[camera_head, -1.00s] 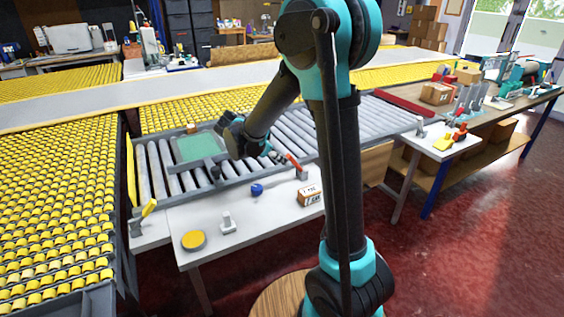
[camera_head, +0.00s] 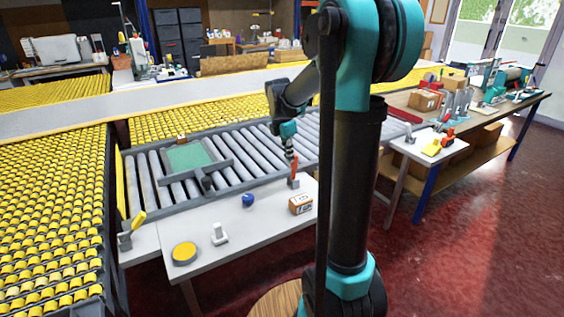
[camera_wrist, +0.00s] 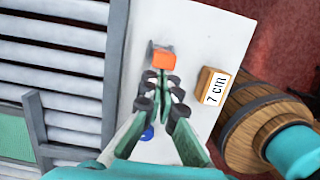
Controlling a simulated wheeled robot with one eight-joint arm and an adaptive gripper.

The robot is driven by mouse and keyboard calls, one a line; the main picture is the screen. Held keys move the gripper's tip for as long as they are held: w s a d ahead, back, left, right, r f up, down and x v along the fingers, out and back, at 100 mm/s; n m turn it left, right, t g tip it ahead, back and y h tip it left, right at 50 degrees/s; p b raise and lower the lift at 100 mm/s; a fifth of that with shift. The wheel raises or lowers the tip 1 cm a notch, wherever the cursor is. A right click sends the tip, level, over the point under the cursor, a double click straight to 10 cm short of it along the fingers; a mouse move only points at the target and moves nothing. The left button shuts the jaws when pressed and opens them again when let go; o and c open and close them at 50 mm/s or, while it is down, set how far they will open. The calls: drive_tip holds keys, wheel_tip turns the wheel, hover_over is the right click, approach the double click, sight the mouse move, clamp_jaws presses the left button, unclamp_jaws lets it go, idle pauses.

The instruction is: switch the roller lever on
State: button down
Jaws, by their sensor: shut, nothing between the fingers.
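A red-handled lever (camera_head: 295,171) stands on a small grey base at the white table's edge, beside the roller bed. Its handle looks nearly upright in the head view. In the wrist view its orange-red handle end (camera_wrist: 163,57) is just beyond my fingertips. My gripper (camera_head: 290,156) is shut and empty, pointing down at the handle's top. In the wrist view my fingertips (camera_wrist: 163,82) are close together right by the handle; I cannot tell whether they touch it. A yellow-handled lever (camera_head: 137,219) leans to the right at the left end of the table.
The grey roller bed (camera_head: 240,155) carries a green panel (camera_head: 189,156). On the white table (camera_head: 235,264) are a blue ball (camera_head: 248,200), a box marked 7 cm (camera_head: 301,204), a yellow disc (camera_head: 184,252) and a pale upright fixture (camera_head: 219,234). A barrel (camera_wrist: 258,120) stands right of it.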

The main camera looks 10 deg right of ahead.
drive_tip(key=d+y, duration=0.1)
drive_tip(key=w+d+y, duration=0.1)
drive_tip(key=d, duration=0.1)
drive_tip(key=shift+g, duration=0.4)
drive_tip(key=shift+w+d+f, duration=0.2)
drive_tip(key=shift+w+d, duration=0.05)
drive_tip(key=shift+d, duration=0.55)
drive_tip(key=shift+w+d+f, duration=0.15)
drive_tip(key=shift+w+d, duration=0.1)
drive_tip(key=shift+d, duration=0.55)
drive_tip(key=shift+d, duration=0.15)
